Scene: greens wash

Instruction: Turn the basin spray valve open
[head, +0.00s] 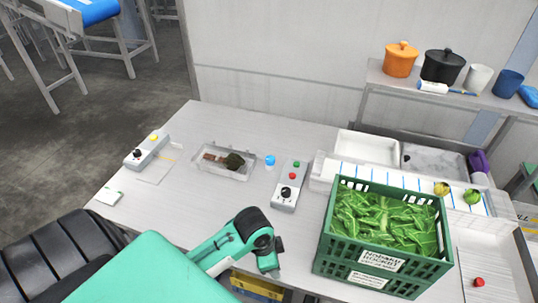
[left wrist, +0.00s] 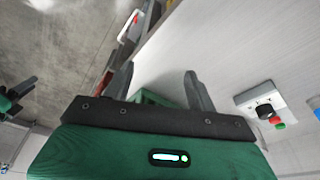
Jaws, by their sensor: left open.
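A grey control box (head: 289,186) with a black knob (head: 286,192), a red button and a green button stands mid-table, left of the green crate. In the left wrist view the same kind of box (left wrist: 276,101) and its black knob (left wrist: 265,111) lie right of the gripper, apart from it. Another grey box (head: 147,151) with a black knob (head: 138,153) and a yellow button is at the table's left. I cannot tell from labels which knob is the spray valve. My left gripper (left wrist: 157,78) is open and empty, near the table's front edge.
A green crate (head: 383,263) of leafy greens stands right of my left arm. A clear tray (head: 223,162) with a brown-and-dark item and a blue-capped object (head: 270,160) lie behind. White trays (head: 367,147) line the back right.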

